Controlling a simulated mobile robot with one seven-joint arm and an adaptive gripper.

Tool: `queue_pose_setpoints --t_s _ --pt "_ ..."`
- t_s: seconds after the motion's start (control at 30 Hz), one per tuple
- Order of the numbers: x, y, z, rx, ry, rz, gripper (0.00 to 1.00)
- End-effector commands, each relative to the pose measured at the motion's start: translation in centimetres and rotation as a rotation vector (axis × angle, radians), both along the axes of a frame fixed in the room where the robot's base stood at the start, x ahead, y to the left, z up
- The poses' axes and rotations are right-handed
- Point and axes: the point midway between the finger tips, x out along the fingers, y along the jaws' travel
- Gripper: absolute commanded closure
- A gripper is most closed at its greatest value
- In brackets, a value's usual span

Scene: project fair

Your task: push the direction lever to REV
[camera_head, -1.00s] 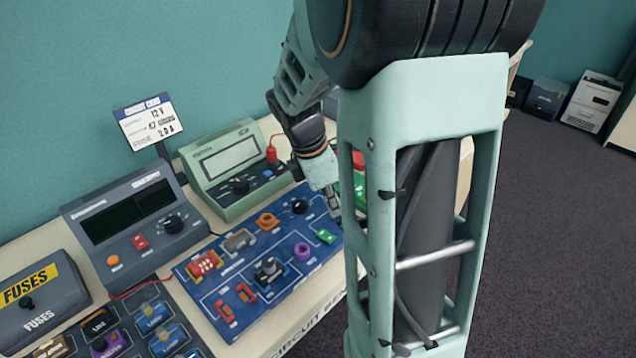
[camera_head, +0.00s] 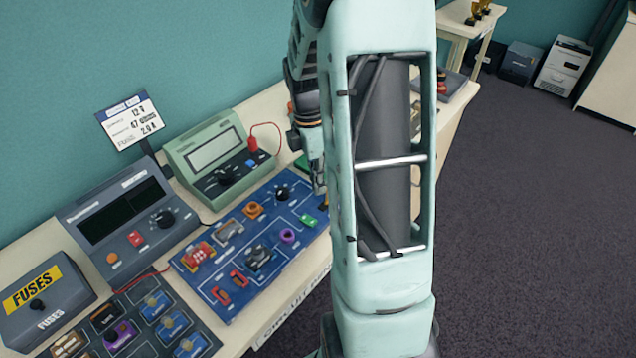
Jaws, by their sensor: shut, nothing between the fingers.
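My gripper (camera_head: 319,184) points down over the far right end of the blue circuit board (camera_head: 258,290), partly hidden by my own arm. Its fingers are shut and empty. I cannot make out a lever marked REV in this view. My arm covers the area just right of the gripper, where part of the bench and its controls is hidden. On the board near the gripper are a black knob (camera_head: 282,193) and a small green part (camera_head: 308,220). Whether the fingertips touch anything is unclear.
A green meter (camera_head: 208,160) with a red plug (camera_head: 252,144) stands behind the board. A grey power supply (camera_head: 122,215), a sign card (camera_head: 130,121) and a fuse box (camera_head: 40,303) are left. Dark floor (camera_head: 530,230) is open on the right.

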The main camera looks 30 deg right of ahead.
Motion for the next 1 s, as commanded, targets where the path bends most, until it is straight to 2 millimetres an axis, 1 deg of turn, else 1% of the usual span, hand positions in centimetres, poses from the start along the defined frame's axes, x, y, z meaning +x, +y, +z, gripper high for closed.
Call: queue_pose_setpoints --t_s 0.03,0.1,0.47,0.57,0.67,0.73,0.77,0.8,1.0 --pt "0.0 0.0 0.5 0.0 0.0 0.0 1.0" --pt "0.0 0.0 0.7 0.0 0.0 0.0 1.0" --pt "0.1 0.1 0.7 -0.001 0.0 0.0 1.0" --pt "0.3 0.8 1.1 0.0 -0.001 0.001 1.0" --pt "0.9 2.2 1.9 0.0 -0.001 0.003 1.0" --pt "1.4 3.5 2.5 0.0 -0.001 0.003 1.0" --pt "1.6 3.8 2.9 -0.001 -0.003 0.0 1.0" --pt "1.9 3.2 3.7 -0.003 -0.007 -0.005 1.0" --pt "2.6 2.4 8.1 -0.002 -0.005 -0.005 1.0"
